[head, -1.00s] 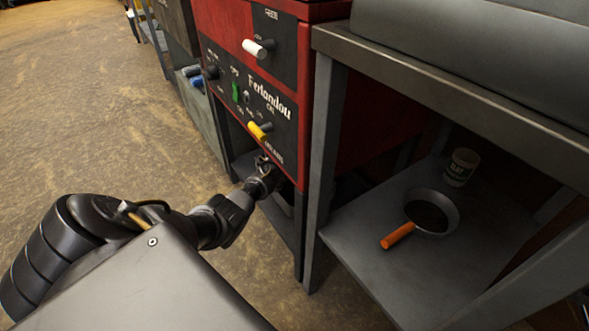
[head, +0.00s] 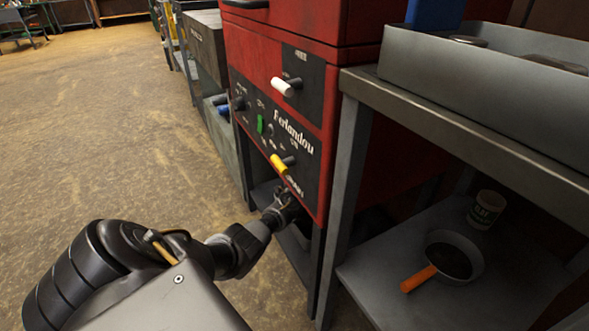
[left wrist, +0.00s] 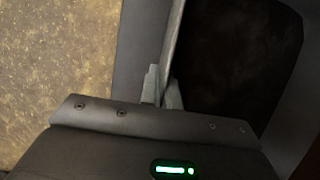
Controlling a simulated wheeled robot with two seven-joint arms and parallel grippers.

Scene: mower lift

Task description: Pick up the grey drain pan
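The grey drain pan (left wrist: 173,45) shows in the left wrist view as a thin grey rim beside a dark hollow. My left gripper (left wrist: 161,90) has its two fingertips close together, one on each side of this rim, and looks shut on it. In the head view, my left gripper (head: 284,198) reaches under the front of the red machine (head: 300,130), at its low open shelf. Most of the pan is hidden there by the machine and the dark. My right gripper is out of view.
A grey metal bench (head: 450,120) stands close on the right. Its lower shelf (head: 385,265) holds a pan with an orange handle (head: 420,278) and a cup (head: 485,210). The machine's knobs sit just above my gripper. The floor (head: 110,130) at left is clear.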

